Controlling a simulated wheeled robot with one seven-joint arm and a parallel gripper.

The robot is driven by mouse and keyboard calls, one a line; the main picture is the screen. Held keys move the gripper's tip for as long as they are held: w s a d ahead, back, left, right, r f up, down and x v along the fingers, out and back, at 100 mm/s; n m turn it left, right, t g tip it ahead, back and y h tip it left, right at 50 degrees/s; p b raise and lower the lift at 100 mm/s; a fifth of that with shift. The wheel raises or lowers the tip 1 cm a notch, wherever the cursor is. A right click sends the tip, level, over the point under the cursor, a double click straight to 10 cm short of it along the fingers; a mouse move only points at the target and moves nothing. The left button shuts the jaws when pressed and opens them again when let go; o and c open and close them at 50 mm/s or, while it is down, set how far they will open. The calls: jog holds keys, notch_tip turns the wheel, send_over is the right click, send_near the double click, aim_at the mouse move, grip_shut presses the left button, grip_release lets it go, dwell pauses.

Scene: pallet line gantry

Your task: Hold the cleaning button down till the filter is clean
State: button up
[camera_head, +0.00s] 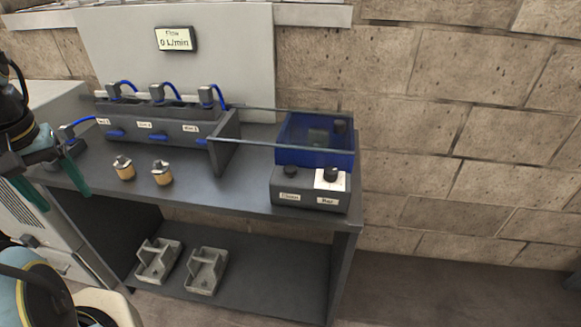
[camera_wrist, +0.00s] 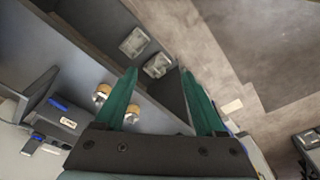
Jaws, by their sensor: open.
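A dark control box (camera_head: 308,200) stands at the right end of the bench. Its left black button (camera_head: 291,171) sits above a small label that seems to read "Clean". A second black knob (camera_head: 331,174) stands on a white plate to its right, above another label. Behind the box is a blue see-through housing (camera_head: 290,145) with dark parts inside; I cannot tell the filter's state. My gripper (camera_head: 57,187) is open and empty at the far left, well away from the buttons. Its two teal fingers are spread apart in the wrist view (camera_wrist: 158,85).
A dark manifold (camera_head: 150,130) with blue levers and hoses stands at the back of the bench (camera_head: 225,190). Two brass fittings (camera_head: 124,168) (camera_head: 162,173) stand in front. Two grey trays (camera_head: 158,262) (camera_head: 206,272) lie on the lower shelf. A display (camera_head: 176,39) reads 0 L/min.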

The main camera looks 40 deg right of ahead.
grip_shut()
dwell(0.4)
dwell(1.2)
